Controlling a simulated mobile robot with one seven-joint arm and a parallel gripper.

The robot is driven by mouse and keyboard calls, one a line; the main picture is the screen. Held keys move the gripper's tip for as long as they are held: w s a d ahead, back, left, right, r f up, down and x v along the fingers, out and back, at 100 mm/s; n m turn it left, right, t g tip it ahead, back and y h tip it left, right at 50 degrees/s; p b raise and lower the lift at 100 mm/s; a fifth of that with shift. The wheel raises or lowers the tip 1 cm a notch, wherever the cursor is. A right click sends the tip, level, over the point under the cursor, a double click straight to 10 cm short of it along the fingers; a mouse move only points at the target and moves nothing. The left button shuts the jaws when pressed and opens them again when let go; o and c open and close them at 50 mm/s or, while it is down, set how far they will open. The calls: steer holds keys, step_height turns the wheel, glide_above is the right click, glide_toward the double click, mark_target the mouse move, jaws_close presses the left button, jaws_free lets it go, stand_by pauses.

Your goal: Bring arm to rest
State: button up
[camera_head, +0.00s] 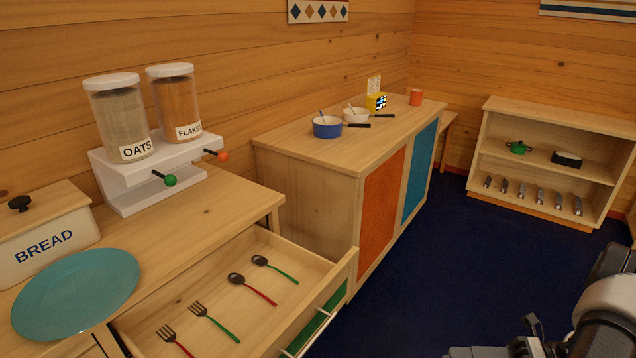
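My gripper (530,340) shows only partly at the bottom right edge, over the dark blue floor. Part of my arm, white and dark grey, shows beside it at the right edge. What I see of the gripper is dark and cut off by the frame, so I cannot tell whether it is open or shut. No object shows at it. It is apart from the drawer and the cabinets.
An open drawer (250,318) with forks and spoons juts out at the lower left. A teal plate (76,294) lies on the counter above it. A cabinet (322,200) with pans stands behind, and a low shelf (545,190) at the back right. The blue floor (440,260) between is clear.

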steer(key=s+a+r+n+t+h+p, duration=0.1)
steer(key=a+r+n+h+p, duration=0.4)
steer(key=r+n, duration=0.6)
steer(key=s+a+r+n+t+h+p, duration=0.1)
steer(key=s+a+r+n+h+p, duration=0.2)
steer(key=r+n, duration=0.9)
steer(key=s+a+r+n+t+h+p, duration=0.1)
steer(key=a+r+n+h+p, duration=0.8)
steer(key=r, duration=1.4)
steer(key=s+n+h, duration=0.1)
steer(key=n, duration=0.1)
steer(key=shift+s+n, duration=0.25)
steer(key=shift+n, duration=0.15)
steer(key=shift+a, duration=0.15)
